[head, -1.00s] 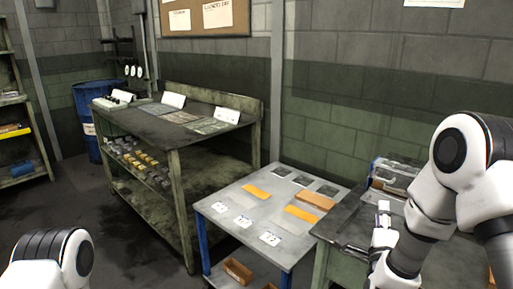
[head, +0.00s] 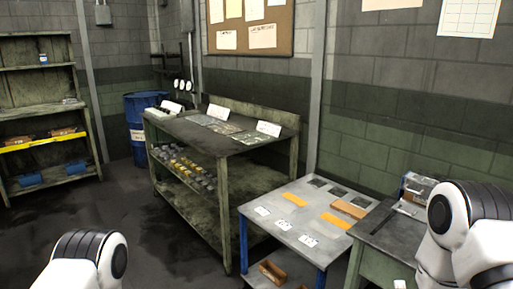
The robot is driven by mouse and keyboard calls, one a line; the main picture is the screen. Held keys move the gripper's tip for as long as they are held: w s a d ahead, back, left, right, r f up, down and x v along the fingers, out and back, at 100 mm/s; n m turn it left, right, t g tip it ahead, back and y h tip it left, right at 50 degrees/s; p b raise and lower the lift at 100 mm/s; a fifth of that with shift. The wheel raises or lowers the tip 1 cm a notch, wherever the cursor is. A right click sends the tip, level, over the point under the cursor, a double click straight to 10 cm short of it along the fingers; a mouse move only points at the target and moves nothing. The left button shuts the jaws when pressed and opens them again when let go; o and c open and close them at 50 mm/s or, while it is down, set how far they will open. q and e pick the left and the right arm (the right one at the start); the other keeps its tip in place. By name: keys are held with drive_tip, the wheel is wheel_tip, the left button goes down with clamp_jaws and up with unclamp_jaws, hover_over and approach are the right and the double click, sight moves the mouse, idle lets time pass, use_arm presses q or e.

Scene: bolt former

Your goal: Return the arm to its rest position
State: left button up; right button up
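My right arm (head: 462,235) shows at the lower right, as white and black links folded in front of the right workbench. Its gripper is not visible; only a small white piece (head: 400,284) shows at the bottom edge, and I cannot tell what it is. My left arm (head: 90,262) shows as a white and black joint at the lower left, and its gripper is out of view.
A grey table (head: 270,226) with orange strips and white labels stands left of the right workbench (head: 385,236). A larger workbench (head: 180,128) with a shelf of small parts stands behind it. A blue drum (head: 140,112) and shelving (head: 72,85) are farther left. Open floor lies at left.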

drive_tip(key=s+a+f+n+g+y+p, duration=0.1)
drive_tip(key=s+f+n+g, duration=0.4)
drive_tip(key=s, duration=0.5)
drive_tip(key=s+a+f+n+g+y+p, duration=0.1)
drive_tip(key=s+a+f+n+g+y, duration=0.2)
drive_tip(key=s+a+f+n+g, duration=0.2)
drive_tip(key=s+a+f+n+g+y+p, duration=0.2)
drive_tip(key=s+f+n+g, duration=0.3)
drive_tip(key=s, duration=1)
wheel_tip(320, 180, down, 2)
drive_tip(key=a+n, duration=0.1)
drive_tip(key=n, duration=0.3)
drive_tip(key=shift+a+f, duration=0.15)
drive_tip(key=shift+a, duration=0.2)
